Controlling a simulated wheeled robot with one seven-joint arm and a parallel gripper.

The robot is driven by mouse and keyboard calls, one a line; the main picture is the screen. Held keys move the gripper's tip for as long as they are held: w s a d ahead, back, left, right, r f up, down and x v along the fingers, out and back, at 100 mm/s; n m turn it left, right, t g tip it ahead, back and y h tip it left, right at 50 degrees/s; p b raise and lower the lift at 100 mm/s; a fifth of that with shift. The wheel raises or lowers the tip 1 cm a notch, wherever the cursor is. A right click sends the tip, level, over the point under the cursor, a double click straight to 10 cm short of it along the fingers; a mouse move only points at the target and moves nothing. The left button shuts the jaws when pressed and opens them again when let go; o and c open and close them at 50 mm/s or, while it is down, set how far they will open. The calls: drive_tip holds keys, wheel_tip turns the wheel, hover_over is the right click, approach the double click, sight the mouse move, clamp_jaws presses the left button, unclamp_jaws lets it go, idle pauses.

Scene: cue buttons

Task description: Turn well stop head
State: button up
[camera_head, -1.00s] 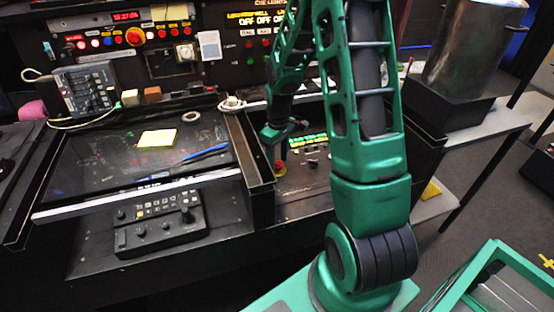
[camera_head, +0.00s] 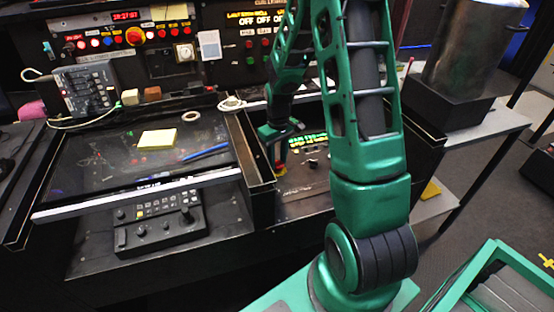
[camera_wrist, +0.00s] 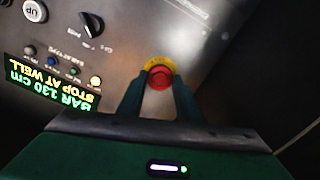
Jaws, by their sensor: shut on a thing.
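The stop head is a red round button (camera_wrist: 160,81) on a yellow surround (camera_wrist: 160,63), set in the grey control panel in the wrist view. My gripper (camera_wrist: 161,84) has one finger on each side of the red head and is shut on it. In the head view, my gripper (camera_head: 277,162) is down at the sloped panel right of the centre divider. There, the yellow surround (camera_head: 282,173) shows just below the fingers, and the red head is mostly hidden.
A lit display (camera_wrist: 50,88) reads "BAR 130 cm, STOP AT WELL". A dark divider (camera_head: 249,150) stands left of my gripper. A metal pot (camera_head: 473,48) stands at right.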

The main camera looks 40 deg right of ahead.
drive_tip(key=m, duration=0.4)
drive_tip(key=shift+d+m, duration=0.1)
drive_tip(key=shift+m, duration=0.3)
idle(0.4)
